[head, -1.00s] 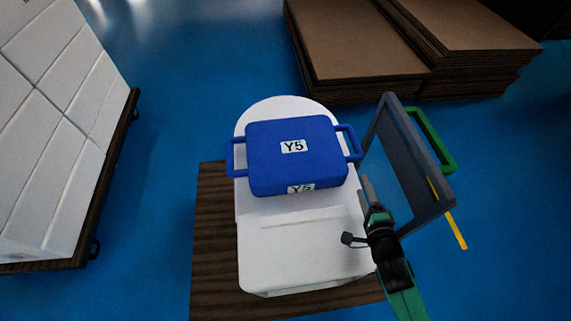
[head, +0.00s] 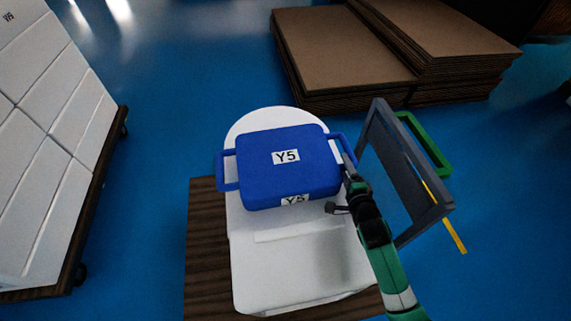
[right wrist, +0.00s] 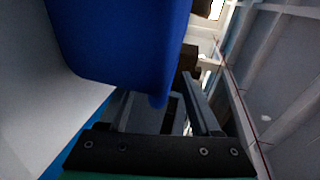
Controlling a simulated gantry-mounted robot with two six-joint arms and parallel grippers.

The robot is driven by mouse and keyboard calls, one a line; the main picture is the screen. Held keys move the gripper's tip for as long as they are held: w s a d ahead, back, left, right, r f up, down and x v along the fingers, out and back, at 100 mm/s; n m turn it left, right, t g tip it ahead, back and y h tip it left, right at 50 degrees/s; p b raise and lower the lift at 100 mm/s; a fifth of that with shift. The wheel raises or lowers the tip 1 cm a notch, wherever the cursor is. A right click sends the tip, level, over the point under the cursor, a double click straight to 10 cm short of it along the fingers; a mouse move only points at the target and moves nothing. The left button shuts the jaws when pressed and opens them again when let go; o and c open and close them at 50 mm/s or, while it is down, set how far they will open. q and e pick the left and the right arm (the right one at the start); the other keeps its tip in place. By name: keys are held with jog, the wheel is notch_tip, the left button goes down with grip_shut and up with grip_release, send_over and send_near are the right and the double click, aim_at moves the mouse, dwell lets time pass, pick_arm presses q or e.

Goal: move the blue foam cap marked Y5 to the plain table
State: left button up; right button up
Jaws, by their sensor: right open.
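The blue foam cap (head: 262,185), with white Y5 labels on its top and front, sits on a white toilet (head: 290,275). It has a loop handle on each side. My right gripper (head: 346,166) is open at the cap's right handle (head: 336,143). In the right wrist view the blue cap (right wrist: 125,35) fills the upper middle, and a blue end hangs near the open fingers (right wrist: 165,108). I cannot tell whether the handle lies fully between the fingers. My left gripper is out of view. I cannot make out a plain table.
The toilet stands on a dark wooden-planked surface (head: 208,260). Close on the right are a grey framed panel (head: 440,212), a green handle (head: 430,150) and a yellow bar (head: 453,232). Brown sheets (head: 345,55) are stacked behind. White blocks (head: 40,150) fill a cart at left.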

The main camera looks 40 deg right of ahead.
jog(key=shift+w+d+f, duration=0.1)
jog(key=shift+w+d, duration=0.2)
jog(key=shift+c, duration=0.7)
grip_shut()
